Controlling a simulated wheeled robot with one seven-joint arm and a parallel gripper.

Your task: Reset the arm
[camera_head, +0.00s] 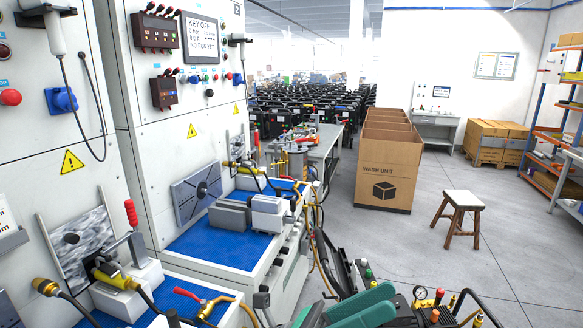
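My gripper is not in view, and I cannot make out any part of my arm for certain. Whether it holds anything is not shown. The view takes in a washer test stand (165,90) on the left, with tall light-grey panels and blue-matted ledges (222,246). A teal and black piece of equipment (362,306) shows at the bottom edge, cut off by the frame. A pressure gauge (420,293) with brass and red fittings stands just right of it.
A tall cardboard box (388,178) marked "WASH UNIT" stands at centre with more behind it. A wooden stool (460,218) stands at right. Orange-and-blue shelving (556,130) lines the right wall. Grey floor (420,240) is open between them. Hoses (320,225) hang along the bench front.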

